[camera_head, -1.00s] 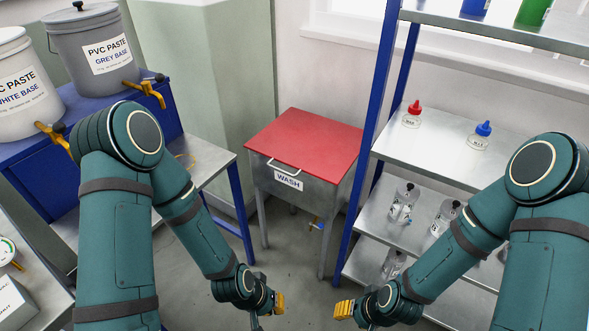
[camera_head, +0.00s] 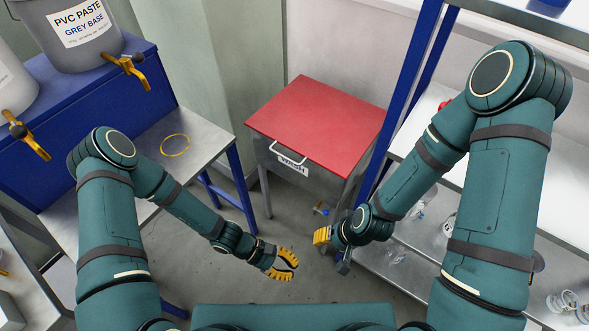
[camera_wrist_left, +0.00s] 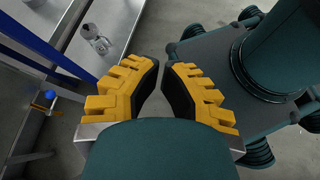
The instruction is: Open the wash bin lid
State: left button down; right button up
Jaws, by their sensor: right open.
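The wash bin (camera_head: 330,178) is a grey metal box on legs with a red lid (camera_head: 318,122) lying flat and closed on top. A pale bar handle (camera_head: 288,155) is at the lid's front edge, above the WASH label (camera_head: 292,167). My left gripper (camera_head: 292,263) is below and in front of the bin, clear of the handle. Its yellow fingers are apart and empty in the left wrist view (camera_wrist_left: 166,68). My right gripper (camera_head: 318,236) is open, below the bin's front and to the right of the left gripper, not touching the lid.
A steel shelf rack with blue posts (camera_head: 405,85) stands close at the right of the bin, with bottles on it. A steel table (camera_head: 150,150) with a yellow ring (camera_head: 175,145) is at the left. Grey floor (camera_head: 265,235) is free in front of the bin.

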pick_arm(q)
jog(key=w+d+r+n+t+h+p, duration=0.25)
jog(key=w+n+t+h, duration=0.25)
jog(key=w+n+t, duration=0.5)
jog(key=w+a+f+n+t+y, duration=0.3)
jog(key=w+a+n+t+y, duration=0.25)
jog(key=w+n+t, duration=0.4)
jog(key=w+d+r, duration=0.4)
jog(key=w+d, duration=0.1)
jog(key=w, duration=0.4)
jog(key=shift+r, duration=0.25)
jog(key=shift+d+g+y, duration=0.1)
jog(key=shift+g+y, duration=0.15)
jog(key=shift+y, duration=0.1)
